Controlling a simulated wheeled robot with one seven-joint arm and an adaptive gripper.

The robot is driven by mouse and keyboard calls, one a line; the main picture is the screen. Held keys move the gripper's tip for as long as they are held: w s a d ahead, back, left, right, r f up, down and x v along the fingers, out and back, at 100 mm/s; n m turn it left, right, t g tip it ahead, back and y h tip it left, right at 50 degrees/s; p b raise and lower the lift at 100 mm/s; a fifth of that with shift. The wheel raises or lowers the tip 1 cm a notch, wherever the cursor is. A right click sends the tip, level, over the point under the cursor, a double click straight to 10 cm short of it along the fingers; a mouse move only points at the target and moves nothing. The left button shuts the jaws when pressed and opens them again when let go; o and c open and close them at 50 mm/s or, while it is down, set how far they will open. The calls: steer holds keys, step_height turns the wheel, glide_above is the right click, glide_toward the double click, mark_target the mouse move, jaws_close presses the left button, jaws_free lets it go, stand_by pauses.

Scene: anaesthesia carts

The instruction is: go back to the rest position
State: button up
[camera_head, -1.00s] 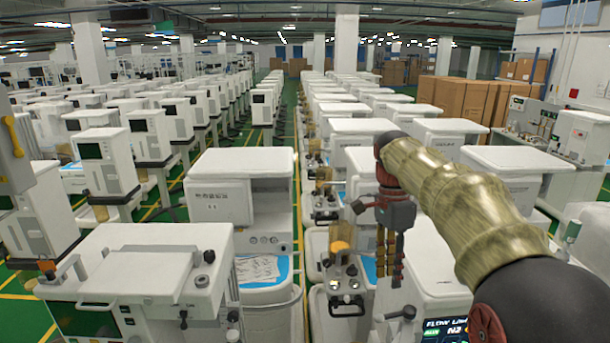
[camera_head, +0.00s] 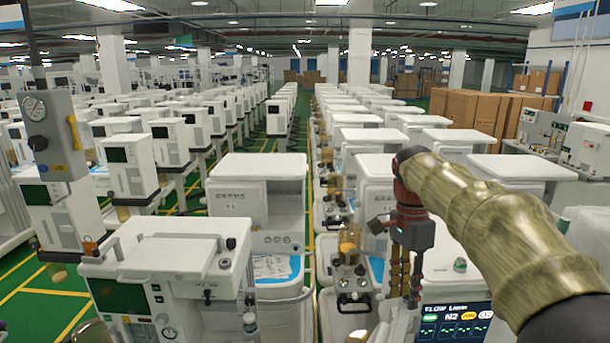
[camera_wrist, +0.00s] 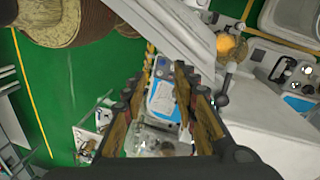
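My gripper (camera_head: 404,299) hangs with its fingers pointing down at the end of my raised arm, right of centre in the head view. It is beside the white carts on the right, in front of one with a lit screen (camera_head: 456,325). In the wrist view, the two gripper fingers (camera_wrist: 166,60) stand apart with a gap between them. Nothing is held; a blue-and-white cart top (camera_wrist: 164,98) shows farther off through the gap.
A white cart (camera_head: 165,250) with a dark screen stands at the front left. A gauge panel (camera_head: 48,135) is at the left edge. Rows of white carts fill the hall, with green floor aisles (camera_head: 35,312) between them. Cardboard boxes (camera_head: 480,108) stand at the back right.

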steer(key=s+a+n+t, duration=0.2)
steer(key=s+n+t, duration=0.2)
steer(key=s+n, duration=0.7)
steer(key=s+f+n+t, duration=0.35)
steer(key=s+f, duration=0.35)
steer(key=s, duration=0.6)
step_height(320, 180, down, 26)
steer(key=b, duration=2.5)
steer(key=shift+s+a+b, duration=0.3)
steer(key=shift+b, duration=0.05)
steer(key=shift+n, duration=0.25)
